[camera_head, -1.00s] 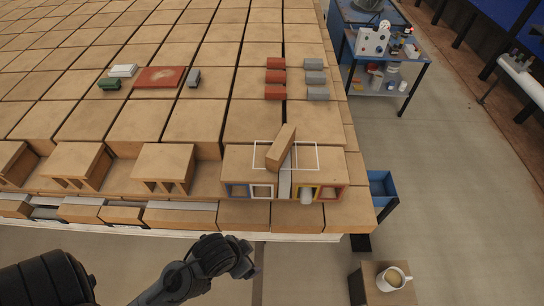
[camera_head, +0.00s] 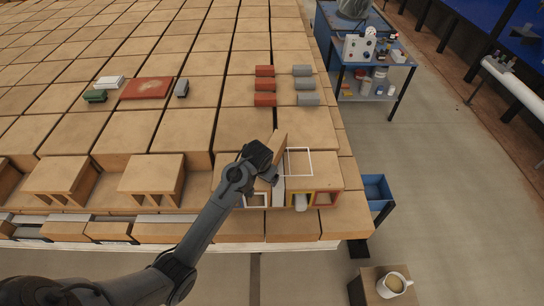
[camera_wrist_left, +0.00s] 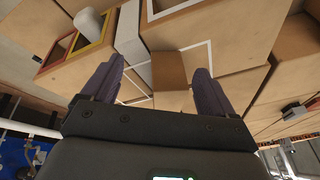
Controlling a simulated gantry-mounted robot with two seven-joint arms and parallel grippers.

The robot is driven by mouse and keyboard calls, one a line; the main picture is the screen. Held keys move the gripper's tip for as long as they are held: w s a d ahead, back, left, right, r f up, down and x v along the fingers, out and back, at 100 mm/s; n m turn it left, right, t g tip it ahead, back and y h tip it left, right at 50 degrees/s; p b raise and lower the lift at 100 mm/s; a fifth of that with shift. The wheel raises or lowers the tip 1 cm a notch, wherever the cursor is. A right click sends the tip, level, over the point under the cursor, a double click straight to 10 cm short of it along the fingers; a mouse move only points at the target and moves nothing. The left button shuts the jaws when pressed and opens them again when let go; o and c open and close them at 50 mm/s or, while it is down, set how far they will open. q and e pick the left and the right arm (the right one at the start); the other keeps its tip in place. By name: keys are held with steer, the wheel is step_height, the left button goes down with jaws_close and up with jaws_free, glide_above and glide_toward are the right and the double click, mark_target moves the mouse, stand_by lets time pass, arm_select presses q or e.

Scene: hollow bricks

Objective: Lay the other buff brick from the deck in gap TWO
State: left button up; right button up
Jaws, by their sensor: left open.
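The buff brick (camera_head: 281,141) stands or leans on the block deck (camera_head: 320,178) within white outlines; its lower part is hidden behind my left gripper (camera_head: 266,165). In the left wrist view the brick (camera_wrist_left: 169,70) shows between and beyond the two dark fingers of that gripper (camera_wrist_left: 160,80), which are apart and not closed on it. Along the block's front are openings with coloured frames: white (camera_head: 256,200), yellow (camera_head: 301,202) and red (camera_head: 323,199). A grey strip (camera_head: 278,190) runs down between the white and yellow ones. I cannot tell which is gap TWO. My right gripper is not in view.
A white cylinder (camera_wrist_left: 88,21) sticks out of the yellow-framed opening. Red bricks (camera_head: 264,86) and grey bricks (camera_head: 303,85) lie in rows behind. A blue bin (camera_head: 377,190) hangs at the right, near a stool with a mug (camera_head: 393,284).

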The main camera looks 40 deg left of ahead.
arm_select(q)
steer(key=n+h+b, duration=0.1)
steer(key=n, duration=0.1)
glide_toward(273, 148)
steer(key=shift+w+a, duration=0.1)
steer(key=shift+a, duration=0.1)
steer(key=shift+w+a+f, duration=0.1)
steer(key=shift+w+f, duration=0.1)
steer(key=shift+f, duration=0.05)
steer(key=shift+b+x, duration=0.45)
steer(key=shift+x, duration=1.95)
steer(key=shift+s+d+b+x, duration=0.1)
steer(key=shift+d+b+x, duration=0.1)
steer(key=shift+x, duration=1.05)
steer(key=shift+s+d+b+x, duration=0.1)
steer(key=shift+s+b+x, duration=0.05)
steer(key=shift+x, duration=1.15)
steer(key=shift+a+f, duration=0.1)
steer(key=c, duration=1.4)
jaws_close()
steer(key=shift+r, duration=0.25)
